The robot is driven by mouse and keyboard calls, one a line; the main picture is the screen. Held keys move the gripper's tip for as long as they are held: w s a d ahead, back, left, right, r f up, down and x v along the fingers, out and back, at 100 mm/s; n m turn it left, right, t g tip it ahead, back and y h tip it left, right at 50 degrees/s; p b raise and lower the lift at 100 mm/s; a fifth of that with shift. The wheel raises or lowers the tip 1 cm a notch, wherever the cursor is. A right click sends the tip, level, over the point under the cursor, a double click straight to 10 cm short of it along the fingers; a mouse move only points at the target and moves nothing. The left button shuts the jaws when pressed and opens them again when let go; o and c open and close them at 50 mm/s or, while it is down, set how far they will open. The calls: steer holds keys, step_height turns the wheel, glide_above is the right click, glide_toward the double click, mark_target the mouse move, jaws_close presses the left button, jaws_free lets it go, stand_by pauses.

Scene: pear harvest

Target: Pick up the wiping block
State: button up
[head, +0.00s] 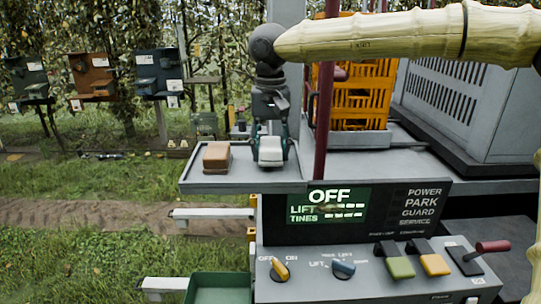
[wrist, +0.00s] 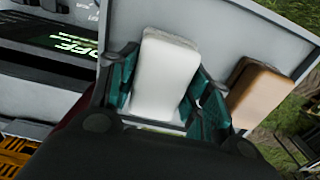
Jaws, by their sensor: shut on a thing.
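A white block (head: 270,152) with rounded edges is between the green fingers of my gripper (head: 271,160), over the grey tray (head: 243,183). In the wrist view, the white block (wrist: 166,78) has a finger against each long side. My gripper is shut on it. I cannot tell whether its underside touches the tray. A brown block (head: 217,156) lies on the tray just left of my gripper; it also shows at the right in the wrist view (wrist: 258,95). The two blocks are apart.
A dark red post (head: 324,120) stands right of my gripper, with an orange crate (head: 368,95) behind it. A control panel with a display reading OFF (head: 328,206) is below the tray. A green bin (head: 220,288) is lower left. Open grass lies left.

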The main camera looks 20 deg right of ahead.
steer(key=shift+r, duration=0.35)
steer(key=s+r+b, duration=0.2)
steer(key=s+b, duration=0.5)
steer(key=s, duration=0.9)
steer(key=shift+d+r, duration=0.4)
steer(key=shift+d, duration=0.05)
steer(key=o, duration=0.5)
steer(key=shift+c, duration=0.2)
steer(key=c, duration=0.3)
steer(key=shift+a+f, duration=0.1)
